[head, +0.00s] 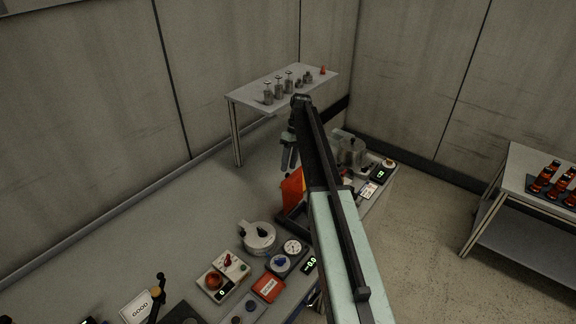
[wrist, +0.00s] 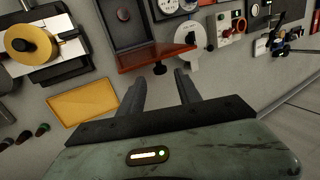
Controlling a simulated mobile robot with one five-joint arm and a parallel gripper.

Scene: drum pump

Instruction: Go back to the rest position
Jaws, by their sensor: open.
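My gripper (head: 289,152) hangs at the end of my raised arm, above the far part of the long bench in the head view. In the wrist view my gripper (wrist: 160,88) has its two dark fingers apart with nothing between them. A round white device (wrist: 188,50) stands beside that tray. My arm hides part of the bench in the head view.
The bench carries a round white device (head: 258,238), a red box (head: 267,288) and several gauges and displays. A small table (head: 245,94) with metal weights stands at the back. Another table (head: 517,190) with red-orange items is at the right. Floor between them is clear.

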